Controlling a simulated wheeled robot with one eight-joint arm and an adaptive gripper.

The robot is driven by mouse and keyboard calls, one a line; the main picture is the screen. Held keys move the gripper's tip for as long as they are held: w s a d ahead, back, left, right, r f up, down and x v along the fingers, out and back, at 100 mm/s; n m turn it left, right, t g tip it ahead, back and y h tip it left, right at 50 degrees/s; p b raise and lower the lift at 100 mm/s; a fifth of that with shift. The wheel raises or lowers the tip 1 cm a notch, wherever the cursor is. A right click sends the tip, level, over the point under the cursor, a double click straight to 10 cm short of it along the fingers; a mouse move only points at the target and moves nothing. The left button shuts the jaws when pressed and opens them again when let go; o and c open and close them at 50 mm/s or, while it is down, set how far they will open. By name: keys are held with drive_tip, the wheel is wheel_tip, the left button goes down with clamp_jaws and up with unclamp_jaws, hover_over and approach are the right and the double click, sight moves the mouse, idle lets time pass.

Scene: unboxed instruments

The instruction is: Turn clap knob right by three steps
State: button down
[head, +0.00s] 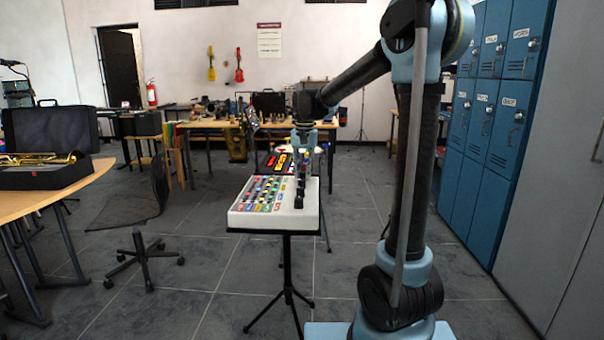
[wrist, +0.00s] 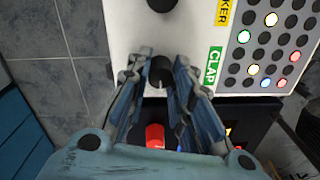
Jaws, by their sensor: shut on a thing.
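The clap knob (wrist: 160,70) is a dark round knob next to the green CLAP label (wrist: 214,68) on a pale drum machine in the wrist view. My gripper (wrist: 163,82) is shut on it, with a blue-grey finger on each side; the fingers hide part of the knob. In the head view, the drum machine (head: 242,218) stands on a black tripod stand, and my gripper (head: 303,172) reaches down to its far right part. The knob itself cannot be made out there.
Another dark knob (wrist: 162,4) sits further along the panel, near the yellow label (wrist: 222,10). Coloured buttons (wrist: 271,20) fill the panel's right side. An office chair (head: 140,250) stands left of the stand. Blue lockers (head: 487,130) line the right wall.

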drive_tip(key=shift+w, duration=0.2)
drive_tip(key=c, duration=1.4)
unclamp_jaws()
drive_tip(key=shift+s, duration=0.1)
wheel_tip(320, 180, up, 12)
drive_tip(key=shift+d, duration=0.2)
